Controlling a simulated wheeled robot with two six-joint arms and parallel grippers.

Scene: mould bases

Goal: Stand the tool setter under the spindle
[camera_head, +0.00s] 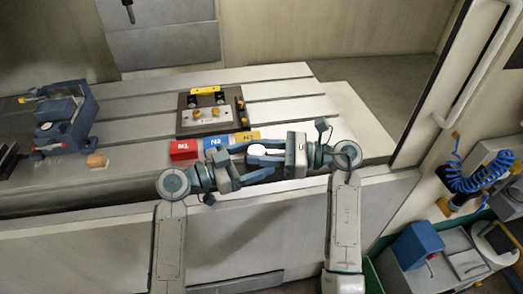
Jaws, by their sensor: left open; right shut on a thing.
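A small white round-topped piece (261,149), which may be the tool setter, is between the fingers of my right gripper (257,153). That gripper is shut on it near the table's front edge. My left gripper (257,164) is open, with its fingers spread near the same piece; whether they touch it cannot be told. The lower part of the white piece is hidden by the fingers. A dark tool tip (128,11), likely at the spindle, hangs at the upper left, far from both grippers. The slotted machine table (282,88) lies below it.
A dark plate fixture (181,122) with a grey block stands mid-table. Red (184,149), blue (216,142) and yellow (247,136) labelled blocks lie in front of it, close to my grippers. A blue vise (65,115) and a small wooden block (97,160) are at left.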

